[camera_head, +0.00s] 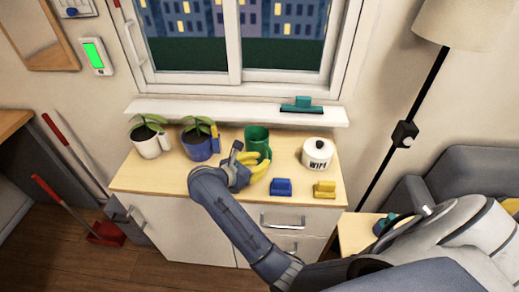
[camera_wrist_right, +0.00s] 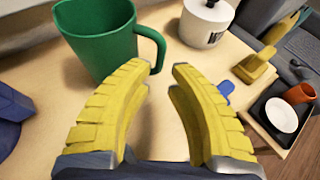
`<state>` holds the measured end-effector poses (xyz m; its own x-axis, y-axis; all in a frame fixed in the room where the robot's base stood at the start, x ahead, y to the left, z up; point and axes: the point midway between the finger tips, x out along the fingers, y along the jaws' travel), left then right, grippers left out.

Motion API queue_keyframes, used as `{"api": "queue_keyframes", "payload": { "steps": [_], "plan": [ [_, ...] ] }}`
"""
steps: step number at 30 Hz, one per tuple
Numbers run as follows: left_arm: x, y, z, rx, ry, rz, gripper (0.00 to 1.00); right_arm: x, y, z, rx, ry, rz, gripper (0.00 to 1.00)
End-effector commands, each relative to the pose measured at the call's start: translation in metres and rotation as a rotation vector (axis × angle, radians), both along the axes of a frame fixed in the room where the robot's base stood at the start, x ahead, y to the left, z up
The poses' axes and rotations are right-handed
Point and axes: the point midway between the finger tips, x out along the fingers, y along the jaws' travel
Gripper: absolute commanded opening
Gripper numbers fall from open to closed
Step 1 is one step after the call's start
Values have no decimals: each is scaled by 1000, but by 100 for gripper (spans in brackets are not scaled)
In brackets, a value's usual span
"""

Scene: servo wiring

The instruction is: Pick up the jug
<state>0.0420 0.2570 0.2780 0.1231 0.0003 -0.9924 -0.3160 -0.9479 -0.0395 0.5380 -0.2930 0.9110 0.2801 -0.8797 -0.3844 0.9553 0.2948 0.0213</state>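The green jug (camera_head: 257,138) stands upright at the back of the wooden cabinet top, in front of the window sill. In the right wrist view the jug (camera_wrist_right: 97,38) is at the upper left, with its handle (camera_wrist_right: 157,48) pointing to the right. My right gripper (camera_head: 259,166) has yellow curved fingers and is just in front of the jug. In its wrist view the right gripper (camera_wrist_right: 165,72) is open and empty, its fingertips apart and just below the handle in the picture. I cannot tell whether they touch the jug. My left gripper is not in view.
Potted plants in a white pot (camera_head: 147,145) and a blue pot (camera_head: 199,148) stand left of the jug. A white lidded canister (camera_head: 317,153) is to its right. A blue object (camera_head: 281,187) and a yellow object (camera_head: 324,189) lie near the front edge. The sill (camera_head: 180,111) overhangs behind.

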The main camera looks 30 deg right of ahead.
Motion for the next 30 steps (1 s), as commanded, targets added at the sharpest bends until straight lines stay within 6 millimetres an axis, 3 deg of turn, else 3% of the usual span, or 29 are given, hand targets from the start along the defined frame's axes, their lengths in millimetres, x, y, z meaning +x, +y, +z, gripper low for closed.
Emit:
{"api": "queue_keyframes", "payload": {
  "steps": [18,30],
  "plan": [
    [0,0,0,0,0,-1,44,16,-51,-21,-4,2,1,17],
    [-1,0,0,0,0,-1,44,17,-54,-23,-2,2,1,17]
  ]
}}
